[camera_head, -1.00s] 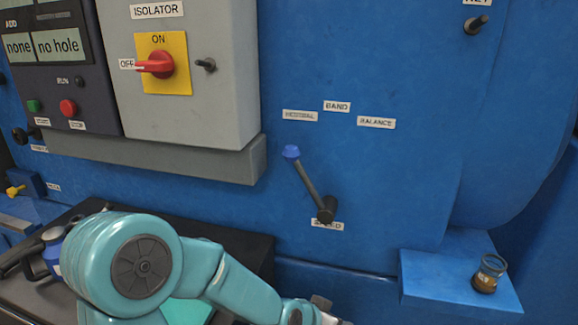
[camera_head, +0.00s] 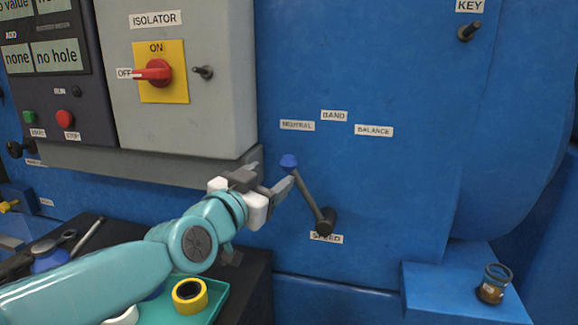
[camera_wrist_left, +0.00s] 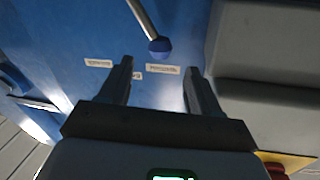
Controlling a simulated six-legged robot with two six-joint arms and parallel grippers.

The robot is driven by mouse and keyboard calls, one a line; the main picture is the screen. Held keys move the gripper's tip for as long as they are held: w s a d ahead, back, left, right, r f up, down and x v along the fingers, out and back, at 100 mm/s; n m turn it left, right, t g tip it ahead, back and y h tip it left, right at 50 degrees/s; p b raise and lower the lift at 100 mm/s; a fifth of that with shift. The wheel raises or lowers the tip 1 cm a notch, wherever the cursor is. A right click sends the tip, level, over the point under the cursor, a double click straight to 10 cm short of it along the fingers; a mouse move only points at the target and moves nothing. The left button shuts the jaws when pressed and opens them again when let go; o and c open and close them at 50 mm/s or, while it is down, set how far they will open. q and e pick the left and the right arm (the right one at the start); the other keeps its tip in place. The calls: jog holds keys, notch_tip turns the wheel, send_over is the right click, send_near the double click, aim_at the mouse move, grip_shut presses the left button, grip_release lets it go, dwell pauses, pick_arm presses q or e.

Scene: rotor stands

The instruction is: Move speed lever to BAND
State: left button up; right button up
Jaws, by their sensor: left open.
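The speed lever (camera_head: 308,198) is a grey rod with a blue knob (camera_head: 289,161) on the blue machine wall. It pivots just above the SPEED label (camera_head: 326,239) and leans up and left, toward the NEUTRAL label (camera_head: 297,125). The BAND label (camera_head: 334,115) is right of NEUTRAL and a little higher; BALANCE (camera_head: 373,131) is farther right. My left gripper (camera_head: 272,176) is open and empty, just left of the knob. In the left wrist view the knob (camera_wrist_left: 159,47) appears just beyond the gap between the fingertips (camera_wrist_left: 158,70); contact is not visible. My right gripper is out of view.
The grey isolator box (camera_head: 183,115) with a red switch (camera_head: 153,72) stands above and left of my left gripper. A teal tray (camera_head: 208,305) holding a yellow ring (camera_head: 189,294) is below.

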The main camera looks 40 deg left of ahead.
aim_at(285, 165)
pick_arm(q)
jog(key=x, duration=0.9)
grip_shut()
